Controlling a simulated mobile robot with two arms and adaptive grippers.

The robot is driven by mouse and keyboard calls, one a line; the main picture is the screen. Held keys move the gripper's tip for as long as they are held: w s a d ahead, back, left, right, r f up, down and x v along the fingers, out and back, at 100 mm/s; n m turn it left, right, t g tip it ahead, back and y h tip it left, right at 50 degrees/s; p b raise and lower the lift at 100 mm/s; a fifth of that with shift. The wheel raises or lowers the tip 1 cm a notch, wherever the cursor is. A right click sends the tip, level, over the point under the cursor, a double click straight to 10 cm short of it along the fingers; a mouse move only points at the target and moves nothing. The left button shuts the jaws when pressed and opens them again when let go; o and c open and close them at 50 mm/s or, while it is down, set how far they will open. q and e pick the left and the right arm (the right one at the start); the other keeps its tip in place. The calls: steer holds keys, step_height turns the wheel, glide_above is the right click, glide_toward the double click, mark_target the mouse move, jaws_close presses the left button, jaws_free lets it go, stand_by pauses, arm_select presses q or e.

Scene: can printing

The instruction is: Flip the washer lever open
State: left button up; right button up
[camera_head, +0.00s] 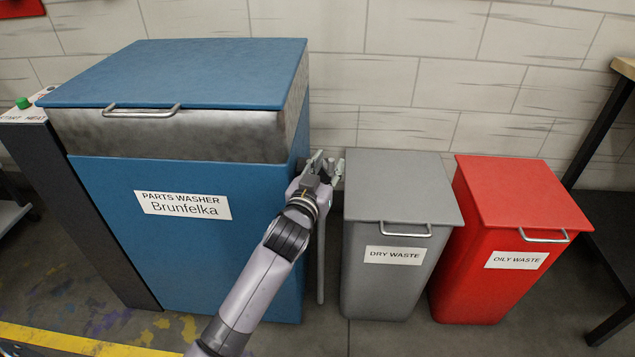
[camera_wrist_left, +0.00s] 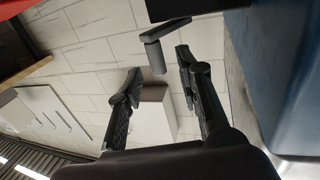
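The blue parts washer (camera_head: 190,260) stands at the left of the head view, with its blue lid (camera_head: 190,75) on top. My left gripper (camera_head: 326,163) is at the washer's right side, near the upper edge of its body. In the left wrist view my left gripper (camera_wrist_left: 158,66) is open, its two fingers apart. A dark grey L-shaped piece that looks like the lever (camera_wrist_left: 164,30) reaches from the washer's side, its rounded end in line with the gap between the fingertips. I cannot tell whether they touch. My right gripper is not in view.
A grey dry waste bin (camera_head: 385,275) and a red oily waste bin (camera_head: 485,285) stand right of the washer. A narrow gap with a thin grey upright bar (camera_head: 321,260) separates washer and grey bin. A tiled wall (camera_head: 430,80) is behind.

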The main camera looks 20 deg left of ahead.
arm_select(q)
steer(key=s, duration=0.9)
steer(key=shift+s, duration=0.3)
